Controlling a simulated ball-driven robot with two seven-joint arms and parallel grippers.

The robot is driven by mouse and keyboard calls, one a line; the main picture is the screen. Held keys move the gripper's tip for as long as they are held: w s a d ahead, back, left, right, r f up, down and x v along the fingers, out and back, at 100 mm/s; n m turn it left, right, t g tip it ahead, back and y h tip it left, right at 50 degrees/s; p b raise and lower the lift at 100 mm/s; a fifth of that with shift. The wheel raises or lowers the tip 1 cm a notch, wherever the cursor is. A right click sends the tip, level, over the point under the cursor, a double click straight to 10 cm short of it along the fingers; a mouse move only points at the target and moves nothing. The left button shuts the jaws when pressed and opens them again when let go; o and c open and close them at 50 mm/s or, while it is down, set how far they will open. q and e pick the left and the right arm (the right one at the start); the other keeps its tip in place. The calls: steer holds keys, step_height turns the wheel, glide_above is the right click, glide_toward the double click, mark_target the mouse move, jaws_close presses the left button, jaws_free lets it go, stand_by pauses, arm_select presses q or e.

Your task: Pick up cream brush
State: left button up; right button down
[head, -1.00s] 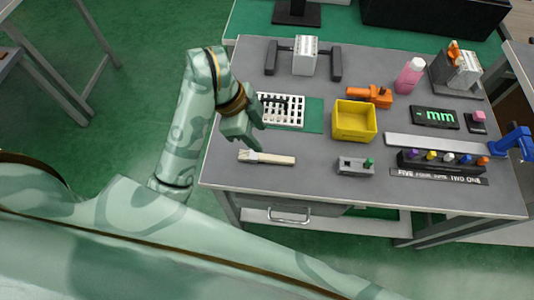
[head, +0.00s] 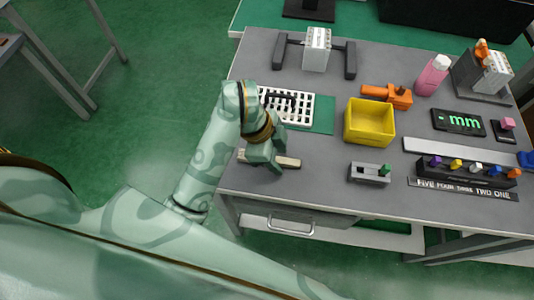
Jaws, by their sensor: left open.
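The cream brush (head: 289,162) lies flat near the front left of the grey table. My left gripper (head: 274,166) is right over it, pointing down, and hides its middle. One end of the brush shows to the left of the fingers and the other to the right. The jaws are open. I cannot tell whether the fingers straddle the brush or are still above it. My right gripper is not in view.
The grey table (head: 330,205) also holds a white grid rack (head: 297,108), a yellow bin (head: 370,122), a grey slider block with a green knob (head: 369,173), an orange tool (head: 388,95) and a pink bottle (head: 432,76). Bare table lies between brush and slider block.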

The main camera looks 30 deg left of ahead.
arm_select(q)
steer(key=shift+f, duration=0.15)
jaws_close()
stand_by(0.4)
